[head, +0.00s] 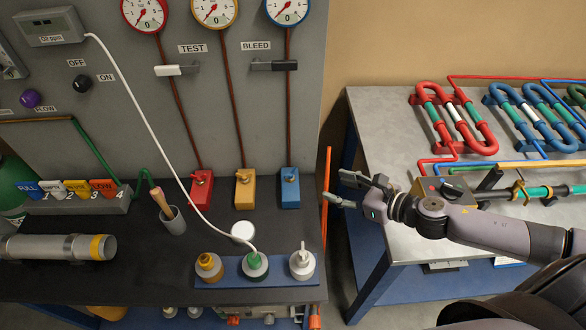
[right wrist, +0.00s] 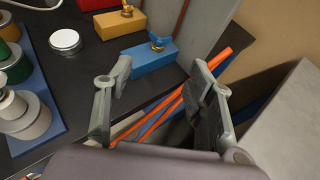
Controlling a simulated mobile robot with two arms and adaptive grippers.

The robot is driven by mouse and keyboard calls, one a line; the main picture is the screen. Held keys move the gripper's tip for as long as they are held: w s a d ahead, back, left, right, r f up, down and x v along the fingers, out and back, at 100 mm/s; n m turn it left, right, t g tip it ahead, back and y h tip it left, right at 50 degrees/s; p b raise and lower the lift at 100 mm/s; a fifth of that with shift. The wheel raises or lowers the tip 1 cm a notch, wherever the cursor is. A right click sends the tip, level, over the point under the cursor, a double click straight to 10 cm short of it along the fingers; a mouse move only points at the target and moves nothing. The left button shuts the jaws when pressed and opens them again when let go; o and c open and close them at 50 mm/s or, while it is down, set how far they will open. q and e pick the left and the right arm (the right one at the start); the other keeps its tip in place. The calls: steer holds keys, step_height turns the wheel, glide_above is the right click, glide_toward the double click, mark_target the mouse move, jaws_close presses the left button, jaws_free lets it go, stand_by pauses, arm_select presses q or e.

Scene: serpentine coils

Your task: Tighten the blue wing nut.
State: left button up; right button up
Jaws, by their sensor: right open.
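My left gripper is not in view.
A yellow block (head: 245,190) and a red block (head: 201,190) stand left of the blue one. A blue tray (head: 230,270) with bottles lies in front. Orange bars (right wrist: 165,112) lie by the bench edge. A metal table (head: 385,140) with coils stands right, across a gap.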

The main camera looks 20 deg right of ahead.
mark_target(291, 171)
steer(key=p+x, duration=0.4)
steer(key=x, duration=1.1)
steer(key=shift+w, duration=0.2)
steer(key=shift+w+a+f, duration=0.25)
steer(key=shift+w+f, duration=0.05)
steer(key=shift+w, duration=0.1)
steer(key=c, duration=0.9)
